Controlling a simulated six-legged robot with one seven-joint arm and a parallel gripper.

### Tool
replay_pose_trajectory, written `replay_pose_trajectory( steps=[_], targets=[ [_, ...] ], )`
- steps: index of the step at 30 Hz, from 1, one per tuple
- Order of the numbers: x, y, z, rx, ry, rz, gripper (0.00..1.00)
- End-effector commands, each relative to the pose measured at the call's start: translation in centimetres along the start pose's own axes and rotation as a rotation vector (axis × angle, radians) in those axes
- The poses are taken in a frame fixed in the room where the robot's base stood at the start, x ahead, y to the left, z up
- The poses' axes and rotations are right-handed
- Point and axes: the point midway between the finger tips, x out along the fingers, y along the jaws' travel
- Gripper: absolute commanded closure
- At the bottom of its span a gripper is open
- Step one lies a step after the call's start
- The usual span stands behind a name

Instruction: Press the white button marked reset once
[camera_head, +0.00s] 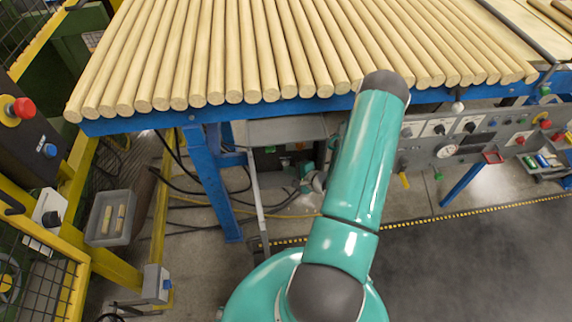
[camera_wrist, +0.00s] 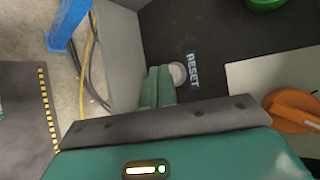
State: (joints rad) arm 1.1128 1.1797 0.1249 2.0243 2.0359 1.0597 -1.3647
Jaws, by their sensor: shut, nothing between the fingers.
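The white button (camera_wrist: 178,74) is a small round disc on a dark panel, beside the word RESET (camera_wrist: 194,69) in the wrist view. My gripper (camera_wrist: 160,70) shows there as two green fingers lying together, shut and empty. Its fingertips are just left of the button in the picture and overlap its left edge. I cannot tell whether they touch it or hover in front. In the head view my arm crosses the middle, and I cannot make out the reset button there.
In the wrist view, a green button (camera_wrist: 265,4) is at the top and an orange knob (camera_wrist: 292,110) sits on a pale plate at right. In the head view, a blue-framed table (camera_head: 150,122) carries wooden rods (camera_head: 240,50). A control panel (camera_head: 480,130) is at right.

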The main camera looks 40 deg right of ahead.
Motion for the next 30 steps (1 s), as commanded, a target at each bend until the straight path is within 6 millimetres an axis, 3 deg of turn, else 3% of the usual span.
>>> replay_pose_trajectory(
  steps=[30],
  targets=[
    [0.47, -0.34, -0.35, 0.0, 0.0, 0.0, 1.0]
  ],
)
